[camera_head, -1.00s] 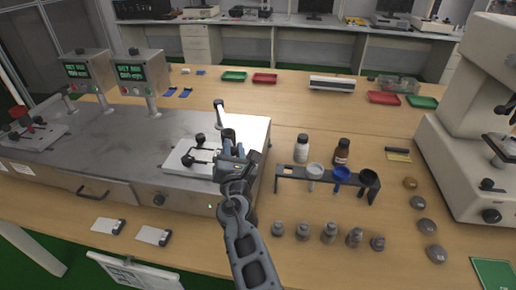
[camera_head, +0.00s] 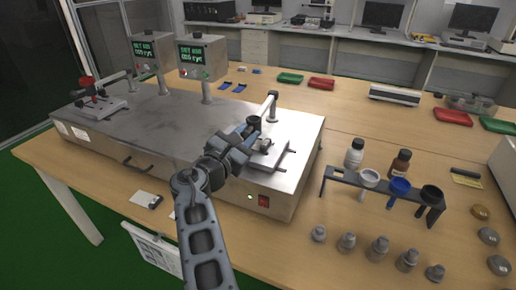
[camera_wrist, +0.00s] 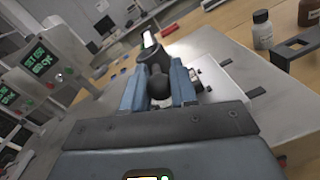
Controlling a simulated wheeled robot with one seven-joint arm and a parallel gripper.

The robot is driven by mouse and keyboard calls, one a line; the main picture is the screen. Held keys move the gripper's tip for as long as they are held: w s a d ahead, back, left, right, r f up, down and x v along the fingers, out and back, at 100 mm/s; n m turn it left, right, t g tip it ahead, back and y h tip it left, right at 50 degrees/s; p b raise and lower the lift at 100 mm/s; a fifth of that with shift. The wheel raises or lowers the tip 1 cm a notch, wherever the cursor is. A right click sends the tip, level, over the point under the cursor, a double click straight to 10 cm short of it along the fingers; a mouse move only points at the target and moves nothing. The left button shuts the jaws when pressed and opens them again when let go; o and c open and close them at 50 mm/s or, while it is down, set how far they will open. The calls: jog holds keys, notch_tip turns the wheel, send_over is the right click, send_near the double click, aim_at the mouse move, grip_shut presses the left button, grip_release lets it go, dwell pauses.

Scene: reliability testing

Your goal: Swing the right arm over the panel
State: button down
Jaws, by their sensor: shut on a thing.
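The right arm (camera_head: 268,105) of the tester is a light bar running from a post at the back corner of the steel bench unit. It ends in a dark cylindrical head (camera_head: 253,121). The white panel (camera_head: 279,160) with dark clamp knobs lies on the unit, partly hidden by my gripper. My gripper (camera_head: 246,133) is shut on the head end of the right arm, at the panel's back left edge. In the wrist view, a dark rounded knob (camera_wrist: 158,84) sits between the two blue-grey fingers, and the panel (camera_wrist: 222,76) shows to their right.
Two control boxes (camera_head: 204,57) on posts stand at the unit's back. The left station (camera_head: 98,97) has a red-topped arm. A rack (camera_head: 385,192) with cups, two bottles (camera_head: 354,153) and several metal weights (camera_head: 378,248) stand at right. The steel top left of my gripper is clear.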

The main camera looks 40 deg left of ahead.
jog(key=a+b, duration=0.1)
jog(key=a+h+b, duration=0.1)
jog(key=shift+s+m+b, duration=0.3)
jog(key=shift+m, duration=0.1)
jog(key=shift+s+a+r+h+b, duration=0.1)
jog(key=shift+s+a+h+b, duration=0.1)
jog(key=shift+h+b, duration=0.25)
jog(key=shift+s+a, duration=0.1)
jog(key=shift+a, duration=0.05)
jog(key=c, duration=0.9)
grip_release()
jog(key=s, duration=0.7)
jog(key=shift+s+d+p, duration=0.35)
jog(key=shift+d, duration=0.05)
